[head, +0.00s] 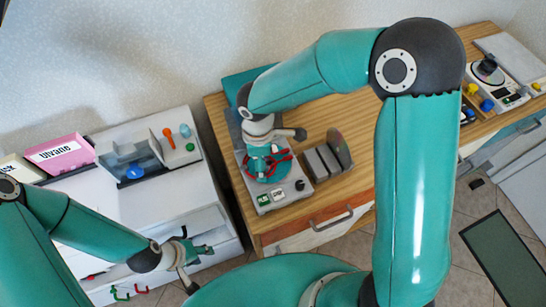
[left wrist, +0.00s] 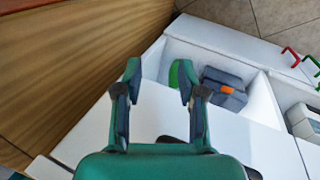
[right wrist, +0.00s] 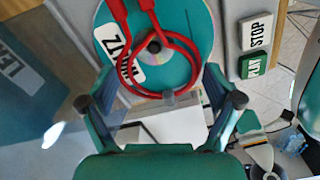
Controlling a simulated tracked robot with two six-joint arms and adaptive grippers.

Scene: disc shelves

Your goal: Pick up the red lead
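The red lead (right wrist: 168,42) lies looped over a teal disc (right wrist: 200,25) on the disc player (right wrist: 232,40) in the right wrist view. In the head view the red lead (head: 284,157) shows partly behind my right gripper. My right gripper (right wrist: 160,85) is open, with its fingers on either side of the lead's loop; I cannot tell whether they touch it. In the head view my right gripper (head: 262,152) is over the player, its fingers hard to make out. My left gripper (left wrist: 160,72) is open and empty above an open drawer (left wrist: 160,50) of the white cabinet.
The drawer holds a grey box (left wrist: 224,88) with an orange part and a green item (left wrist: 185,70). Grey upright holders (head: 325,160) stand right of the player on the wooden cabinet (head: 350,110). A pink box (head: 58,153) and a clear bin (head: 130,155) stand on the white cabinet.

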